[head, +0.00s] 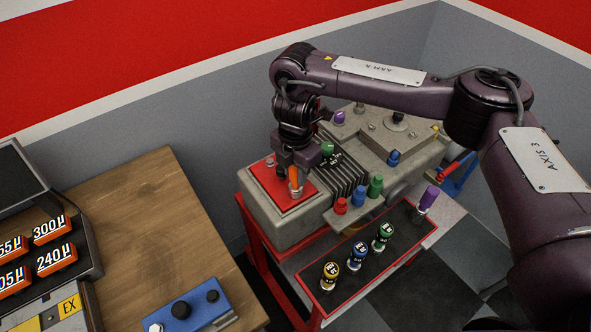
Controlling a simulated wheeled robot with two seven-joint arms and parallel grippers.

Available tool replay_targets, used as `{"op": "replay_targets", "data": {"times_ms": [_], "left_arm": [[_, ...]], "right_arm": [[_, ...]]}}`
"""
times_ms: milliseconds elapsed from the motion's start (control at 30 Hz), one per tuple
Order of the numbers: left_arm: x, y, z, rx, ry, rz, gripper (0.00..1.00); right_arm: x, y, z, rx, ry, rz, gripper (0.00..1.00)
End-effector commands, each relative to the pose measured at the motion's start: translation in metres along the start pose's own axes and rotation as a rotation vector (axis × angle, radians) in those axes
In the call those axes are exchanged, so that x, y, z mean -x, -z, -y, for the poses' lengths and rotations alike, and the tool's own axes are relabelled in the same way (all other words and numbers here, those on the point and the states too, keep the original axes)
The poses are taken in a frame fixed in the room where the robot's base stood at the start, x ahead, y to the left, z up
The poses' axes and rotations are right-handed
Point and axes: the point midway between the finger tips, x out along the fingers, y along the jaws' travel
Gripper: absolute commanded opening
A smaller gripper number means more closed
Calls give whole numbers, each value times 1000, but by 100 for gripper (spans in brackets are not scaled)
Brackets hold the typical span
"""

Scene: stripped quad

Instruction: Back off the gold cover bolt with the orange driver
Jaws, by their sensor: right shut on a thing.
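My right gripper (297,164) reaches down from its dark purple arm and is shut on the orange driver (295,184). The driver stands about upright with its lower end at the red cover (272,188) on the left end of the grey machine. I cannot tell whether its tip touches a bolt there. A small bolt head (270,162) shows at the cover's far corner; its colour is too small to be sure of. I cannot pick out a gold bolt on the cover; the driver and gripper hide part of it. My left gripper is not in view.
The grey machine (262,216) sits on a red cart. Red (341,206), blue (361,198) and green (376,186) knobs stand along its front. A dark tray (323,268) in front holds several labelled pieces and a purple-handled tool (429,197). A wooden table (140,220) stands left.

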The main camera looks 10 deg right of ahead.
Motion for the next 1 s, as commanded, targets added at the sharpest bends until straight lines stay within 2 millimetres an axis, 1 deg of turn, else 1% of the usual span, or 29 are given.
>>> {"op": "replay_targets", "data": {"times_ms": [67,200,267,533,767,1000], "left_arm": [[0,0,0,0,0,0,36],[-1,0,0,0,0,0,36],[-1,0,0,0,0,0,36],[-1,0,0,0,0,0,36],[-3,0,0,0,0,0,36],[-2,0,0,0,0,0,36]], "right_arm": [[0,0,0,24,-1,0,2],[0,0,0,152,-1,0,2],[0,0,0,188,-1,0,2],[0,0,0,205,-1,0,2],[0,0,0,384,-1,1,2],[0,0,0,400,-1,1,2]]}}
